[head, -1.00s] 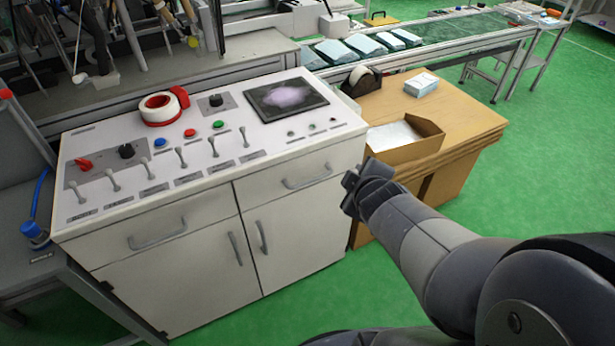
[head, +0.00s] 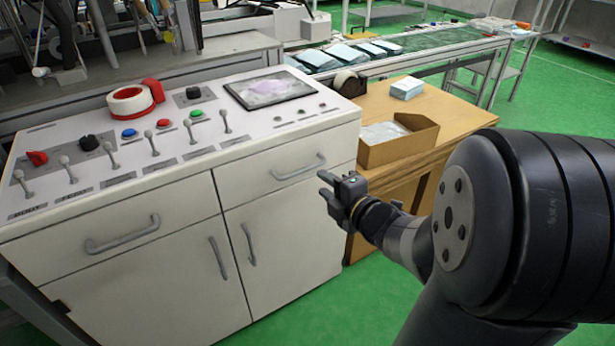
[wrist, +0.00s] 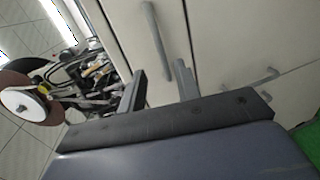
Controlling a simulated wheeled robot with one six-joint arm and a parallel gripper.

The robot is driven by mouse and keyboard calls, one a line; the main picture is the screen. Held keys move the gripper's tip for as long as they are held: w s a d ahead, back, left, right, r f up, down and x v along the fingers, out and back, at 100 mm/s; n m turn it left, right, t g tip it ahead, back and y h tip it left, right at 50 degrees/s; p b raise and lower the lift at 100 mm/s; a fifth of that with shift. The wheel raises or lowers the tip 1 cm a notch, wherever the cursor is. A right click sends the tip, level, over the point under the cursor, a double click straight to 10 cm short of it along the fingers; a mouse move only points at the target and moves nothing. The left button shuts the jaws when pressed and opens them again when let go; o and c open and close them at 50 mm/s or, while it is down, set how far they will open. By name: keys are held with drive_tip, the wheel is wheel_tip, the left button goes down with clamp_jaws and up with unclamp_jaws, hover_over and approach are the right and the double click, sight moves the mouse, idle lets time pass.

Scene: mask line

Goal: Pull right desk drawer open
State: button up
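The right desk drawer (head: 285,178) is the upper right drawer of the white control cabinet, and its front is flush, shut. Its grey bar handle (head: 299,168) lies left of and above my gripper (head: 326,186) in the head view. The gripper is open and empty, pointing at the cabinet front. In the wrist view, the two fingers of my gripper (wrist: 159,88) stand apart, with a grey handle (wrist: 157,40) showing between and beyond them. I cannot tell exactly how far the fingers are from the handle.
Below are two cabinet doors with handles (head: 248,244). A left drawer (head: 120,235) sits beside the right one. A wooden table (head: 440,135) with an open cardboard box (head: 398,146) stands close on the right. Green floor (head: 375,300) is free in front.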

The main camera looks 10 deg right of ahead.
sight(305, 171)
drive_tip(key=b+x, duration=0.2)
drive_tip(key=x, duration=0.6)
drive_tip(key=shift+w+a, duration=0.1)
drive_tip(key=shift+w, duration=0.15)
clamp_jaws()
